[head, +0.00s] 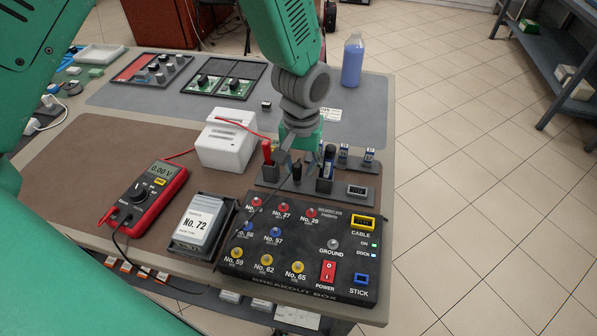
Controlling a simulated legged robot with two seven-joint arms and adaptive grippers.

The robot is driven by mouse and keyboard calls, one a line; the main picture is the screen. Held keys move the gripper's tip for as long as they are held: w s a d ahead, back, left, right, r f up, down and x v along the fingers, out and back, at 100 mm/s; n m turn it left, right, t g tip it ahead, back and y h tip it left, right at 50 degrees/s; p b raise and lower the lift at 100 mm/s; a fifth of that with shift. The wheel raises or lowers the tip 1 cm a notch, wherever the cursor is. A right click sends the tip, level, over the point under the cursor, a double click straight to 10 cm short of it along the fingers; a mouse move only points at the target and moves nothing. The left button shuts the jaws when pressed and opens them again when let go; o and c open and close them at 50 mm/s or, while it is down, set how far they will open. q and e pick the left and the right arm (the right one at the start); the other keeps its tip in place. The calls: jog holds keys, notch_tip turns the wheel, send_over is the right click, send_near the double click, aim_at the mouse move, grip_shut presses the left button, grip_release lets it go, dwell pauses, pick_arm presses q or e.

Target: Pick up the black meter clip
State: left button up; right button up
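The black meter clip (297,171) appears to stand in the dark holder rack (345,177) behind the breakout box, partly hidden by my gripper. A black lead runs from the red multimeter (146,196) around the front and up toward the rack. My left gripper (298,160) points down over the rack, its dark fingers spread around or just above the black clip. It looks open; contact with the clip cannot be told. A red clip (267,152) stands in the rack just left of the fingers. My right gripper is not in view.
The black breakout box (300,246) lies in front of the rack, with a No. 72 card holder (202,226) to its left. A white box (227,143) stands left of the rack. A blue bottle (352,62) stands at the back right. Brown mat (75,160) is clear at left.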

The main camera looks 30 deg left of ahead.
aim_at(296, 180)
pick_arm(q)
jog(key=f, duration=0.3)
jog(key=shift+s+f, duration=0.15)
jog(key=shift+s, duration=0.1)
jog(key=shift+o, duration=0.4)
jog(key=shift+a+f, duration=0.15)
jog(key=shift+a, duration=0.5)
jog(key=shift+d, duration=0.1)
jog(key=shift+c, duration=1.4)
jog(key=shift+d, duration=0.35)
jog(key=shift+c, duration=1)
jog(key=shift+a, duration=0.1)
jog(key=shift+a, duration=0.1)
